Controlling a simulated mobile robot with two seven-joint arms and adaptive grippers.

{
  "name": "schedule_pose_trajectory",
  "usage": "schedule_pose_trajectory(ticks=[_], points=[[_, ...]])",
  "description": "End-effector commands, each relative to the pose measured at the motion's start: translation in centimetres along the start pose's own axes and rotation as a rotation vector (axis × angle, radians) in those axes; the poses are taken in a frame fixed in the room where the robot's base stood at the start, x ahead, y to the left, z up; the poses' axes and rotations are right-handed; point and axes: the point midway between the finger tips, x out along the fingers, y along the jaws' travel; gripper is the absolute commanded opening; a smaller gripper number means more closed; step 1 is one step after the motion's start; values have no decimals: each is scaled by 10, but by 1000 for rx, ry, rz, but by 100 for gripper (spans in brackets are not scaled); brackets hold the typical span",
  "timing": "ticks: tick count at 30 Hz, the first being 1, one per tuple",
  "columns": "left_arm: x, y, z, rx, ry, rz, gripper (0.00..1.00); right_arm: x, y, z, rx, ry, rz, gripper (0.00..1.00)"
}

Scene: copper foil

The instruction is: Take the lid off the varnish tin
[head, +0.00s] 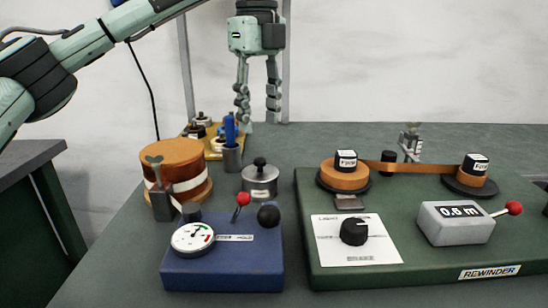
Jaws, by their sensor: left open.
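A small round metal tin (260,186) stands upright on the table near the middle. I take it for the varnish tin, though its label is too small to read. Its lid (260,170) with a round black knob sits on top. My left gripper (258,112) points down above and behind the tin, near the table's back edge. Its two fingers are apart, with nothing between them, and do not touch the tin. My right gripper is not in view.
Left of the tin are a brown drum (183,158), a grey cup (232,158) with blue tools and a yellow tray (228,131) with small bottles. In front is a blue gauge box (225,268). A green rewinder board (440,265) fills the right.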

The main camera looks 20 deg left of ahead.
Motion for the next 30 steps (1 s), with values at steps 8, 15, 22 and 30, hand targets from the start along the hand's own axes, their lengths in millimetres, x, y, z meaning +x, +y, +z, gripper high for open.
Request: schedule_pose_trajectory(ticks=[8, 15, 22, 30], points=[[27, 1, 0, 1, 0, 3, 43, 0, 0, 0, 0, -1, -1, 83], [61, 2, -1, 0, 1, 3, 43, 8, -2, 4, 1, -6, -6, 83], [78, 1, -2, 0, 0, 0, 43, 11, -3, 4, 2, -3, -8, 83], [78, 1, -2, 0, 0, 0, 30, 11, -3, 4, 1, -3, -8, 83]])
